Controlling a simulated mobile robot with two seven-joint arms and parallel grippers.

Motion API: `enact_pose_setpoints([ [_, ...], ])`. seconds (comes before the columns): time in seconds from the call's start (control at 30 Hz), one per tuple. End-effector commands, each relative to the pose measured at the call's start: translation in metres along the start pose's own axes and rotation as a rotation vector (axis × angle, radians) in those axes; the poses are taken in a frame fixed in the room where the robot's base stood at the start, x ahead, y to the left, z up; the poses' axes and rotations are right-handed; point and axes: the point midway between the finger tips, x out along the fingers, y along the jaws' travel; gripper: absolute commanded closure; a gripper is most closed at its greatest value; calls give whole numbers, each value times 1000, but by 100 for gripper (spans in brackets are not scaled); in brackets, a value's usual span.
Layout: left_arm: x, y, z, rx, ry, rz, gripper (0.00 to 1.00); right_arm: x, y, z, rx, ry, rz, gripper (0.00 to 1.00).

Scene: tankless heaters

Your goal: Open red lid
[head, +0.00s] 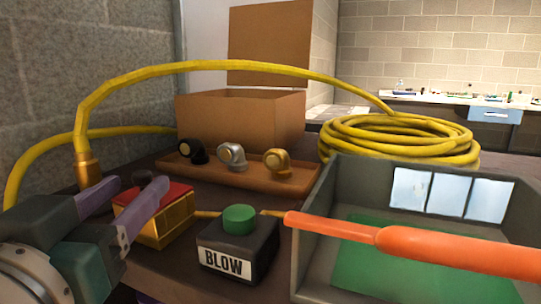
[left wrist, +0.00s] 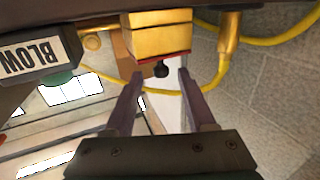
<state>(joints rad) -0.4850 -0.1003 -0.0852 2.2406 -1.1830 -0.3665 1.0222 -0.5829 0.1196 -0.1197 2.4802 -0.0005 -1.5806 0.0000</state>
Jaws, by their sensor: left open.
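The red lid (head: 176,193) sits closed on a small gold box (head: 168,222) at the left of the bench, with a dark knob (head: 149,177) at its far left side. In the left wrist view the lid shows as a thin red edge (left wrist: 165,54) under the gold box (left wrist: 158,35), with the black knob (left wrist: 161,70) beside it. My left gripper (head: 143,182) is open at the lid's left side. Its two purple fingers are apart, with the knob between and just beyond the tips in the left wrist view (left wrist: 160,76). Contact cannot be told. My right gripper is out of view.
A black box with a green button, marked BLOW (head: 238,240), stands right of the gold box. An orange rod (head: 420,248) crosses a grey bin (head: 318,215). Behind are a wooden tray (head: 215,174) with three fittings, a cardboard box (head: 245,110) and a coiled yellow hose (head: 395,140).

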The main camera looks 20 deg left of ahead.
Motion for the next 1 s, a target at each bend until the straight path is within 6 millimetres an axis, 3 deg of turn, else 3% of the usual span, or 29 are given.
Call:
enact_pose_setpoints([
  [0.1,23,0,-5,4,4,0,45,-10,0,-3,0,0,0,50],
  [0.33,56,-1,-1,3,0,-1,45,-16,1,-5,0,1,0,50],
  [0.77,66,-1,0,0,-1,-2,45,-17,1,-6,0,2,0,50],
  [1.0,66,-1,0,0,-2,-2,72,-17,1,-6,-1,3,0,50],
])
